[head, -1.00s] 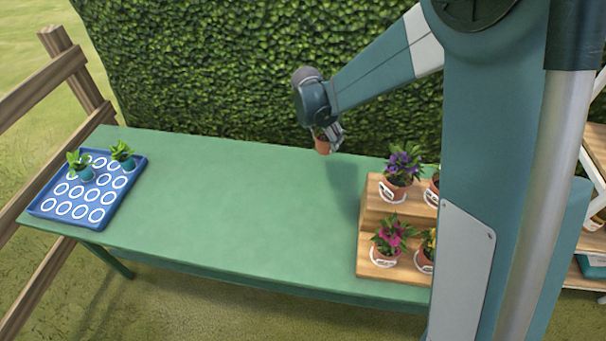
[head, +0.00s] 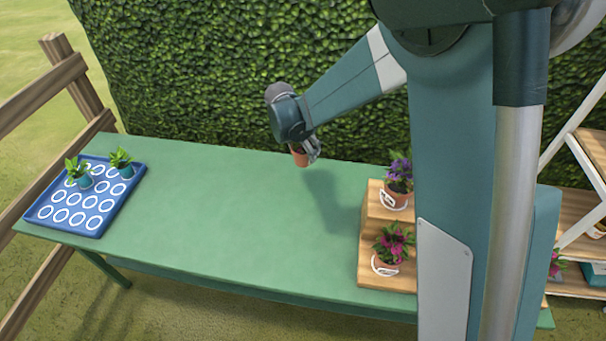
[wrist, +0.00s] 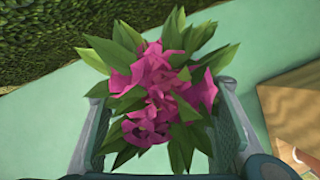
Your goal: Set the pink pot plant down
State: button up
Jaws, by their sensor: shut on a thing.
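My gripper (head: 308,152) is shut on a terracotta pot (head: 299,158) and holds it in the air above the back part of the green table. In the wrist view the pink pot plant (wrist: 160,92) fills the middle, with bright pink flowers and green leaves between the two fingers. Its flowers are hidden behind my gripper in the head view, and its pot is hidden under the leaves in the wrist view.
The green table (head: 230,225) is clear in the middle. A blue tray (head: 108,212) with white rings holds two small green plants at the left. A wooden stepped stand (head: 374,233) at the right bears a purple-flowered pot (head: 398,180) and a pink-flowered pot (head: 392,248). A hedge (head: 200,70) rises behind.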

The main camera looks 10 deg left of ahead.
aim_at(303, 160)
jog(key=shift+f+b, duration=0.5)
jog(key=shift+f, duration=2.35)
jog(key=shift+f, duration=0.15)
jog(key=shift+f+b, duration=0.4)
jog(key=shift+f, duration=1.3)
jog(key=shift+f, duration=0.15)
jog(key=o, duration=1.1)
jog(key=p+v, duration=0.2)
jog(key=v, duration=1)
